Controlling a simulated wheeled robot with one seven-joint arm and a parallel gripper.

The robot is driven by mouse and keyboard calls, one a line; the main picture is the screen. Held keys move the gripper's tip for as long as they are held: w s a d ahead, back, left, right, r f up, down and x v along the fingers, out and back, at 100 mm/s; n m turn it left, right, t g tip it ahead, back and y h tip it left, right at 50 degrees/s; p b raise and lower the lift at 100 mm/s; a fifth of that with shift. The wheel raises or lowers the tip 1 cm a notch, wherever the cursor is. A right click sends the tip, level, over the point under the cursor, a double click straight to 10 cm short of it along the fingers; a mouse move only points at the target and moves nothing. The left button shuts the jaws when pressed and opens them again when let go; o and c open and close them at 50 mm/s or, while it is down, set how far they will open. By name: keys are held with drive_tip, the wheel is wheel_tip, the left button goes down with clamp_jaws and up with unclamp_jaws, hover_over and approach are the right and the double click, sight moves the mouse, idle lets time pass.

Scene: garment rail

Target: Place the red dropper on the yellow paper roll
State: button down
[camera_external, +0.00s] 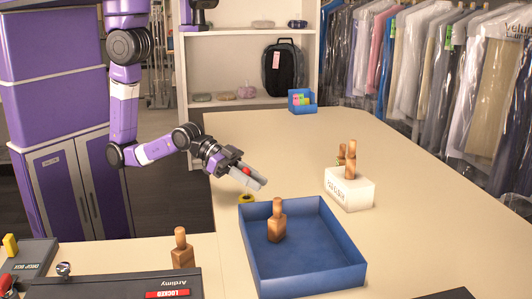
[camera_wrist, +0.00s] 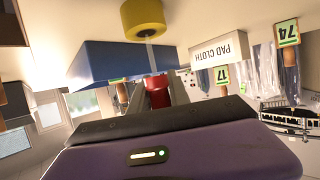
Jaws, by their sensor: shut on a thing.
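The red dropper (camera_external: 247,171) is held between the fingers of my gripper (camera_external: 262,183) above the table. The yellow paper roll (camera_external: 246,198) stands on the table just below the gripper, close to the left wall of the blue tray. The yellow roll (camera_wrist: 143,18) also shows at the top of the wrist view, apart from the dropper.
A blue tray (camera_external: 313,280) holds a wooden bottle-shaped piece (camera_external: 277,222). A white box (camera_external: 349,189) with wooden pieces stands to the right. Another wooden piece (camera_external: 182,250) stands at the front left beside a dark locked box (camera_external: 110,285). The table behind the tray is largely clear.

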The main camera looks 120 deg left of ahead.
drive_tip(key=shift+f, duration=0.1)
drive_tip(key=c, duration=1.2)
unclamp_jaws()
drive_tip(key=shift+c, duration=0.2)
drive_tip(key=p+v, duration=0.3)
drive_tip(key=v, duration=0.9)
